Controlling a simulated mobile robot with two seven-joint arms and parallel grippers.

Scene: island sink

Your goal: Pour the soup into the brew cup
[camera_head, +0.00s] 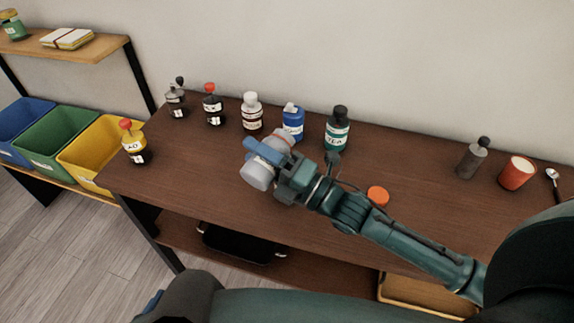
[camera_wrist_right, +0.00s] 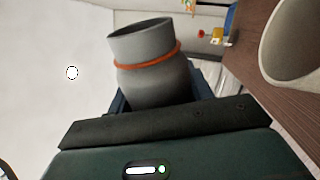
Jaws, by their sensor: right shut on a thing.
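My right gripper (camera_head: 272,155) is shut on a grey jar (camera_head: 257,174) with an orange band near its neck, held above the table. The jar lies tipped over, its neck toward the wall. In the right wrist view the jar (camera_wrist_right: 155,80) sits between the fingers with its mouth uncovered. A pale round cup (camera_wrist_right: 292,40), perhaps the brew cup, is close by at the upper right of that view, apart from the jar. I cannot pick it out in the head view. No pouring liquid shows. My left gripper is not in view.
On the brown table (camera_head: 420,165), several bottles stand along the back, including a blue one (camera_head: 293,122) and a dark green one (camera_head: 338,130). An orange lid (camera_head: 377,195) lies near my right arm. A red cup (camera_head: 517,173), grey bottle (camera_head: 473,158) and spoon (camera_head: 553,180) are at right.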

